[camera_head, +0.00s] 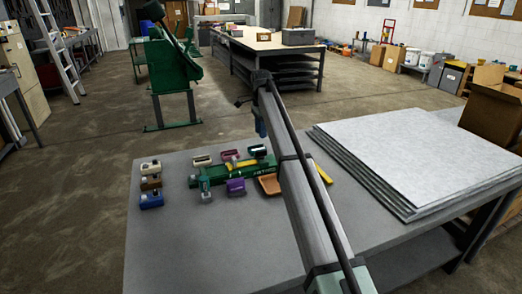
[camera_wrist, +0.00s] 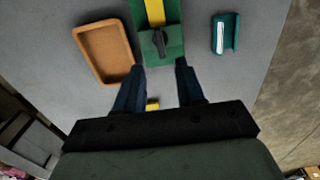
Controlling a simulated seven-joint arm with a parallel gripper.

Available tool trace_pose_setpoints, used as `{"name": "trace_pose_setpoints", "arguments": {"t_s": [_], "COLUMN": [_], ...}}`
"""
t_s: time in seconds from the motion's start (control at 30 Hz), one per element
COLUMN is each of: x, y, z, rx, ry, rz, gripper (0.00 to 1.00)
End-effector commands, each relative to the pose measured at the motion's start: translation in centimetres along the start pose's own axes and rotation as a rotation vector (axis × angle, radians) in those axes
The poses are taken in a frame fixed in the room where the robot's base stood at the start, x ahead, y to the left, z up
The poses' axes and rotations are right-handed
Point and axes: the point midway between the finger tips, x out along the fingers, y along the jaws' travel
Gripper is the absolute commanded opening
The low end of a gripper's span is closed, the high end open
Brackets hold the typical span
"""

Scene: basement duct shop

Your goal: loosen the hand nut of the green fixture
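The green fixture (camera_head: 208,178) lies on the grey table with a yellow bar along its top. Its near end (camera_wrist: 174,50) shows in the wrist view, with the yellow bar (camera_wrist: 155,12) running into a dark grey part with a lever-like handle (camera_wrist: 159,42), which looks like the hand nut. My gripper (camera_wrist: 161,66) is open, with its two dark blue fingers apart and nothing held between them. The fingertips appear just short of the fixture's end, either side of the handle's line. Their height above it is hard to tell. In the head view my arm hides that end.
An orange-brown tray (camera_wrist: 83,38) lies left of the fixture in the wrist view, a teal holder (camera_wrist: 235,33) to the right. Several small coloured blocks stand around the fixture, with a column including a blue one (camera_head: 151,201) farther left. Stacked grey sheets (camera_head: 420,150) fill the table's right.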

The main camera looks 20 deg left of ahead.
Motion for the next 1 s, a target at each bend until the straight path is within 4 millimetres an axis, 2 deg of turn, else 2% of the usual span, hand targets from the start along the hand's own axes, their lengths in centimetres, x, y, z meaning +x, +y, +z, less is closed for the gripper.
{"name": "trace_pose_setpoints", "arguments": {"t_s": [0.2,0.5,0.7,1.0], "x": [4.1,8.1,9.3,9.5], "y": [0.1,0.1,0.0,0.0], "z": [0.0,0.0,0.0,0.0], "rx": [0.000,0.000,0.000,0.000], "ry": [0.000,0.000,0.000,0.000], "rz": [0.002,0.000,-0.001,-0.001], "gripper": [0.38,0.38,0.38,0.38]}}
